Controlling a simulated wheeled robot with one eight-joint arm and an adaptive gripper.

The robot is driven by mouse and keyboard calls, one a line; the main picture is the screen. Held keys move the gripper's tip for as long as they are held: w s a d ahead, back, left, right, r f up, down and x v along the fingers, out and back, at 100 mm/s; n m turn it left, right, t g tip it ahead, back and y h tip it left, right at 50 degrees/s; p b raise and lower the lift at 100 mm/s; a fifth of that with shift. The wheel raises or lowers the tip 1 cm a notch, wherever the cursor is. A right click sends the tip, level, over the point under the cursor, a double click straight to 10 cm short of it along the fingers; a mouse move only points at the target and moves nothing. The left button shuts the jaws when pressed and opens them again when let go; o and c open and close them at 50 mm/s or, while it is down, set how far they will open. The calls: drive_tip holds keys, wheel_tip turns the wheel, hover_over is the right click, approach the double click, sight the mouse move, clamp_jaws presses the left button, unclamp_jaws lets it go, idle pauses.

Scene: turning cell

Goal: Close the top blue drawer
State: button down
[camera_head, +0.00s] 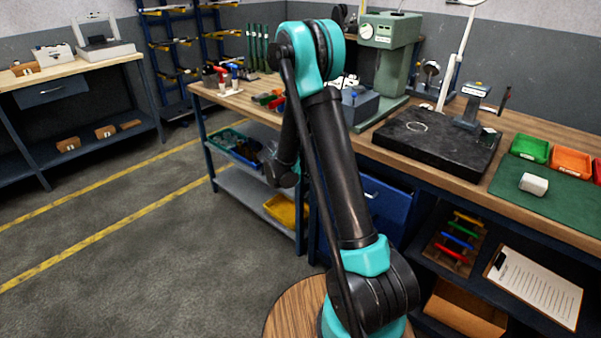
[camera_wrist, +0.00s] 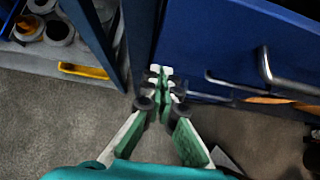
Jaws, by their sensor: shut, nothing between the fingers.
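The blue drawer front (camera_wrist: 222,38) fills the upper right of the wrist view, with a metal bar handle (camera_wrist: 285,78) on it. A second, thinner handle shows lower down beside it. In the head view the blue drawer front (camera_head: 388,205) is under the workbench, partly hidden behind my arm. I cannot tell how far it stands out. My gripper (camera_wrist: 160,78) is shut and empty, its fingertips together close to the left edge of the blue front and left of the handle. I cannot tell whether they touch it. My gripper is hidden behind my arm in the head view.
A dark blue bench leg (camera_wrist: 97,45) stands left of the fingers in the wrist view. Beyond it, a lower shelf holds rolls and a yellow tray (camera_wrist: 84,71). The workbench top (camera_head: 545,130) carries a black slab (camera_head: 437,140). Open floor (camera_head: 150,265) lies left.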

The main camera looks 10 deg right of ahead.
drive_tip(key=shift+w+d+r, duration=0.1)
drive_tip(key=shift+w+d, duration=0.4)
drive_tip(key=shift+d, duration=0.2)
drive_tip(key=shift+w+d, duration=0.5)
drive_tip(key=shift+d, duration=0.15)
drive_tip(key=w+d, duration=0.2)
drive_tip(key=d, duration=0.1)
drive_tip(key=shift+w+d, duration=0.2)
drive_tip(key=shift+w, duration=0.05)
drive_tip(key=shift+w+d, duration=0.15)
drive_tip(key=shift+w, duration=0.1)
drive_tip(key=shift+r, duration=0.1)
